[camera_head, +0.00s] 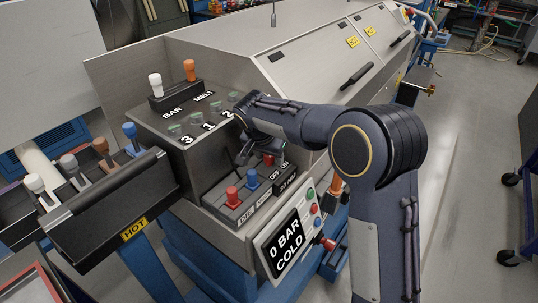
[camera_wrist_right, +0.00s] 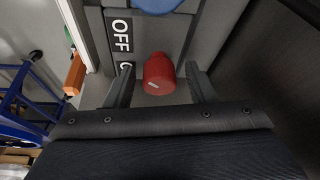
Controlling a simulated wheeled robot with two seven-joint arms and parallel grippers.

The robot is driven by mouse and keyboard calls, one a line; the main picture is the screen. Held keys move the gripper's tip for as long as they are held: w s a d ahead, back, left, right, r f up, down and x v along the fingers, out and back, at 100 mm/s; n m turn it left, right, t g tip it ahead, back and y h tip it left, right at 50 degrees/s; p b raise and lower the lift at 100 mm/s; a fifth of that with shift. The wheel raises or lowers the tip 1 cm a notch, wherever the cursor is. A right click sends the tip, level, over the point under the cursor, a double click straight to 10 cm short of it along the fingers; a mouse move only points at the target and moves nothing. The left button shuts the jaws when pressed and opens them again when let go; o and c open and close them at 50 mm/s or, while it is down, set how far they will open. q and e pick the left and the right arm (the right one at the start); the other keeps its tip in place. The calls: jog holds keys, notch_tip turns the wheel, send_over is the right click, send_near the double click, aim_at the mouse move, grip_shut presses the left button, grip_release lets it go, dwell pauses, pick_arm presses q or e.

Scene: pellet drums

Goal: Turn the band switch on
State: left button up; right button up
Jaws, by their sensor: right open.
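A stepped control panel carries a row of knobs: a red knob (camera_head: 232,196), a blue knob (camera_head: 251,179) and a second red knob (camera_head: 268,160) beside the OFF and ON lettering (camera_head: 280,171). Which knob is the band switch I cannot read for sure. My right gripper (camera_head: 246,154) is at the far red knob, open. In the right wrist view the red knob (camera_wrist_right: 158,76) stands between the spread fingers of my right gripper (camera_wrist_right: 159,72), with gaps visible at both sides. A white mark shows on its lower end. My left gripper is not in view.
A display (camera_head: 286,243) reading 0 BAR COLD, with buttons beside it, stands in front of the knobs. Levers marked BAR and MELT (camera_head: 172,88) rise behind. A black lever box (camera_head: 105,205) with a HOT label is at left. Open floor lies at right.

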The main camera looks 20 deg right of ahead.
jog(key=shift+c, duration=0.4)
jog(key=c, duration=0.9)
